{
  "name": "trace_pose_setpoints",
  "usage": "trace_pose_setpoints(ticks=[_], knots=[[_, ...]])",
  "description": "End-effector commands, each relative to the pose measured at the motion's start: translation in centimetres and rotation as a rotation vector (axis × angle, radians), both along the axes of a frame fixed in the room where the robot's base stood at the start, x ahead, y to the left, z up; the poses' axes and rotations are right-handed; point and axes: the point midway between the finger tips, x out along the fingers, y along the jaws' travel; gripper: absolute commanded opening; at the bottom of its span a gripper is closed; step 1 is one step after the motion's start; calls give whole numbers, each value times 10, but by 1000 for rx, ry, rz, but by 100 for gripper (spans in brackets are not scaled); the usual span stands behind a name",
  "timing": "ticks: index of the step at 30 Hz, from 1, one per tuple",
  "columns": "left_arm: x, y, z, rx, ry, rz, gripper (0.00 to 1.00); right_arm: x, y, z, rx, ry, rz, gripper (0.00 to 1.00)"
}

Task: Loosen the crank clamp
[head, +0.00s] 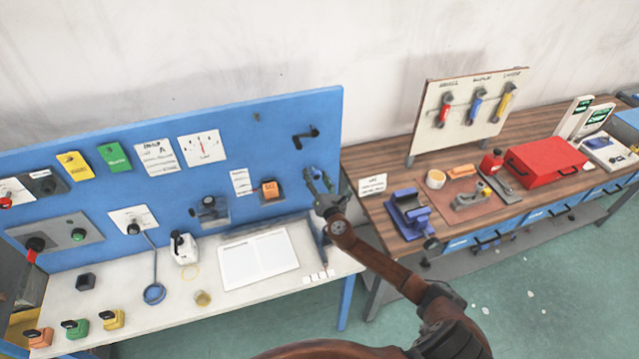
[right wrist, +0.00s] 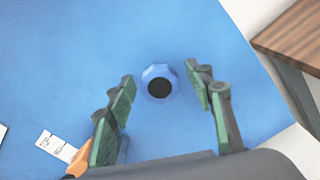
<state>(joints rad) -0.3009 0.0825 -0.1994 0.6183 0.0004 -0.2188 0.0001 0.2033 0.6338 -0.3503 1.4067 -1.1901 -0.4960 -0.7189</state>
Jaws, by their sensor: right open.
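A black crank handle (head: 305,136) is fixed on the upper right of the blue panel. My right gripper (head: 318,178) is just below it in the head view, in front of the panel's right part. In the right wrist view the right gripper (right wrist: 160,98) is open, with its two green-and-black fingers apart. A blue faceted knob with a black centre (right wrist: 159,83) appears between and beyond the fingertips, with no visible contact. I cannot tell which of these is the crank clamp. My left gripper is not in view.
An orange block (head: 271,190) and a white label (head: 241,182) are left of the right gripper. A white bench (head: 215,325) lies below the panel. A wooden table (head: 400,150) with a blue vise (head: 409,213) and a red toolbox (head: 545,162) stands to the right.

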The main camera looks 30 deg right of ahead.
Motion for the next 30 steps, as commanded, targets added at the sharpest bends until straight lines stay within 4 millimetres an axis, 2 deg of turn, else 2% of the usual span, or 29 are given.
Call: trace_pose_setpoints(ticks=[5, 12, 18, 23, 30], knots=[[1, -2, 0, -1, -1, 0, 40, -26, 6, -2, 2, 3, 1, 49], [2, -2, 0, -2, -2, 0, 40, -75, 18, -2, 2, 3, 0, 49], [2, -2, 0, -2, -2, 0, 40, -104, 24, -1, 1, 3, -1, 49], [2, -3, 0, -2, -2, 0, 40, -113, 26, -1, 0, 2, -1, 49], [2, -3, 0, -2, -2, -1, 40, -114, 27, -1, 0, 1, 0, 49]])
